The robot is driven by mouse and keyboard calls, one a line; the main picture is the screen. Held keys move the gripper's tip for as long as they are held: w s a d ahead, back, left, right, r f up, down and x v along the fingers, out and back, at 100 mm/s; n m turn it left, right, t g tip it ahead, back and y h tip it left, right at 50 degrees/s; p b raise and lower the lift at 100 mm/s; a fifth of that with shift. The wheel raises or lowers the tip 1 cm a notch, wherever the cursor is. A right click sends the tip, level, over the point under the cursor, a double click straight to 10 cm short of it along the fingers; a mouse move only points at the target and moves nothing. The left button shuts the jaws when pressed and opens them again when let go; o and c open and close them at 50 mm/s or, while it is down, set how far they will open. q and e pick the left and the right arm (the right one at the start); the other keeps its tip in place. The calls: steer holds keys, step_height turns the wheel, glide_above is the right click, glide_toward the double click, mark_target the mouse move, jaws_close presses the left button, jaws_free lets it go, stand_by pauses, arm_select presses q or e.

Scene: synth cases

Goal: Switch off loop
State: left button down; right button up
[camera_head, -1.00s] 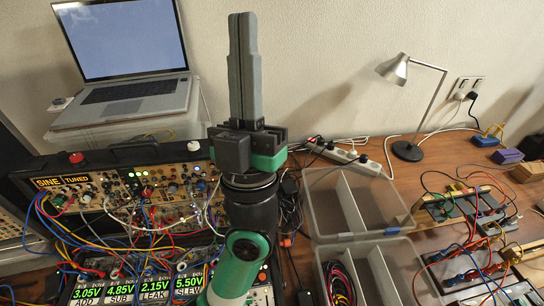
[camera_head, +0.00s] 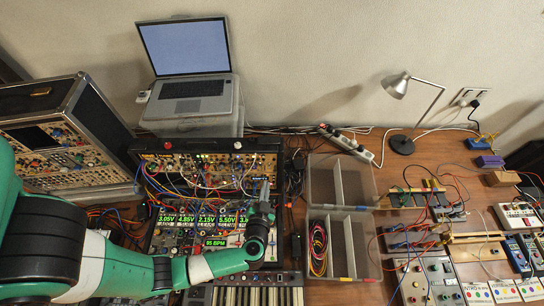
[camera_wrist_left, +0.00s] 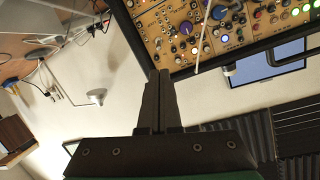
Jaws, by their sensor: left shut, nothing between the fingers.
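The open synth case (camera_head: 148,146) stands on the table with patch cables across its upper panel. Its lower panel carries several green voltage displays (camera_head: 205,219) and a 95 BPM readout (camera_head: 214,243). My left gripper (camera_head: 263,190) is over the right side of this case, fingers shut and empty. In the left wrist view the gripper (camera_wrist_left: 158,76) points at the lower edge of a knobbed panel (camera_wrist_left: 190,30); I cannot tell whether the tips touch it. No loop label is legible, and my arm and gripper hide part of the case's right side.
A keyboard (camera_head: 250,297) lies in front of the case. A larger synth case (camera_head: 107,178) stands at left, and a laptop (camera_head: 190,60) sits behind. Clear bins (camera_head: 341,212) and small circuit boards (camera_head: 432,283) are at right. Loose cables hang around the case.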

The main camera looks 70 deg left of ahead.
mark_target(271, 160)
arm_select(q)
steer(key=shift+w+r, duration=0.15)
steer(key=shift+r, duration=0.05)
steer(key=b+x, duration=0.3)
steer(key=x, duration=0.7)
stand_by(0.3)
